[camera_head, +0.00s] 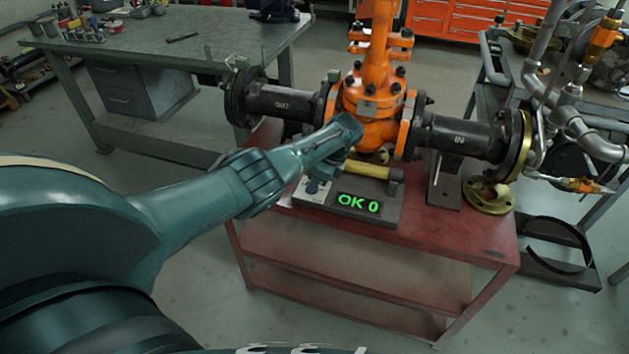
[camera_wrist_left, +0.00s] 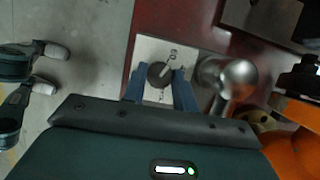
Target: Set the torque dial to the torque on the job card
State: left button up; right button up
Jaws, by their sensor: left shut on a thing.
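In the head view the left gripper (camera_head: 318,187) reaches down to the left end of a grey unit (camera_head: 385,216), and the arm hides the dial there. The unit's display (camera_head: 358,203) reads "OK 0" in green. I cannot make out a job card. My right gripper is not in view.
A yellow-handled tool (camera_head: 366,171) lies behind the display. The orange gate valve (camera_head: 376,105) with dark flanged pipes stands over the red cart (camera_head: 465,235). In the wrist view a shiny rounded metal part (camera_wrist_left: 230,80) is close right of the fingers. A brass flange (camera_head: 488,197) lies at right.

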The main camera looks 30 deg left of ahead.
pick_arm(q)
jog(key=shift+a, duration=0.1)
jog(key=o, duration=1)
jog(key=p+v, duration=0.2)
jog(key=v, duration=0.4)
jog(key=shift+r, duration=0.25)
jog(key=v, duration=0.6)
jog(key=shift+d+r+p, duration=0.25)
jog(key=shift+r+p, duration=0.05)
jog(key=shift+p, duration=0.1)
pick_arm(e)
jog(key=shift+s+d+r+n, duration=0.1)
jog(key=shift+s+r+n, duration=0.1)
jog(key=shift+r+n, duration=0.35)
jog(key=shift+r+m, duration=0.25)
